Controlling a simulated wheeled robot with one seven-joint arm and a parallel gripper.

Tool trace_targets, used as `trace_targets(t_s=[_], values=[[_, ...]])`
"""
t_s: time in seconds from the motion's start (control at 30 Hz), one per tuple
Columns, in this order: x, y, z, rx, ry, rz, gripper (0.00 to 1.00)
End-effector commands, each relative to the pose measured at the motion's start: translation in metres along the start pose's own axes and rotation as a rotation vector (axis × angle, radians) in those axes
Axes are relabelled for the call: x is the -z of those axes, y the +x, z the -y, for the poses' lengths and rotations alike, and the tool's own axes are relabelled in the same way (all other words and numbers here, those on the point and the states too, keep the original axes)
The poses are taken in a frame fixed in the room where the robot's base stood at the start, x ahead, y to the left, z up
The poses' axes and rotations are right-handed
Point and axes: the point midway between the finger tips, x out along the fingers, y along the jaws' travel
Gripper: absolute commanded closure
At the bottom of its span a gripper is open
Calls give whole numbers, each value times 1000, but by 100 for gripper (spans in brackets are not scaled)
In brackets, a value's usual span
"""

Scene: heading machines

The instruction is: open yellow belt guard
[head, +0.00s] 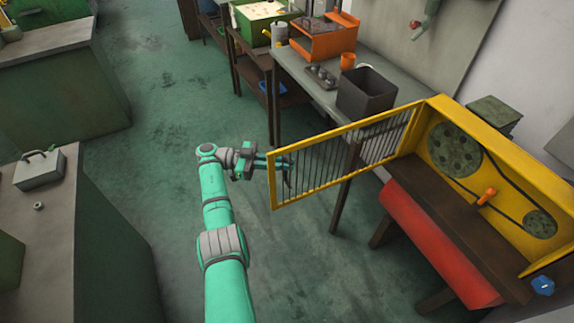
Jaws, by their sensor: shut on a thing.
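The yellow belt guard (343,152) is a barred, yellow-framed door on the machine at the right. It stands swung wide out from the yellow housing (487,166), hinged on the housing's left side. Inside the housing, a large pulley (455,150), a small pulley (540,224) and a dark belt are exposed. My gripper (271,163) is at the guard's free left edge, shut on it. The exact contact of the fingers is small and partly hidden by the frame and bars.
A grey workbench (300,76) with a dark bin (366,92) and an orange machine (323,40) stands behind the guard. A grey counter (48,215) with a metal box is at the left. The green floor (160,130) between is clear.

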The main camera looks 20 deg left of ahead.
Motion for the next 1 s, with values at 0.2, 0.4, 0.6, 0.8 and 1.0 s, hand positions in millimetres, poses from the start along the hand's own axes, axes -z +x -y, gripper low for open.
trace_targets(t_s=[0.2,0.4,0.6,0.8,1.0], values=[[-2,-5,2,5,-6,4,100],[-2,-11,1,13,-5,4,100],[-2,-15,1,18,-4,4,70],[-1,-18,0,20,-2,2,70],[1,-18,0,20,-1,1,70]])
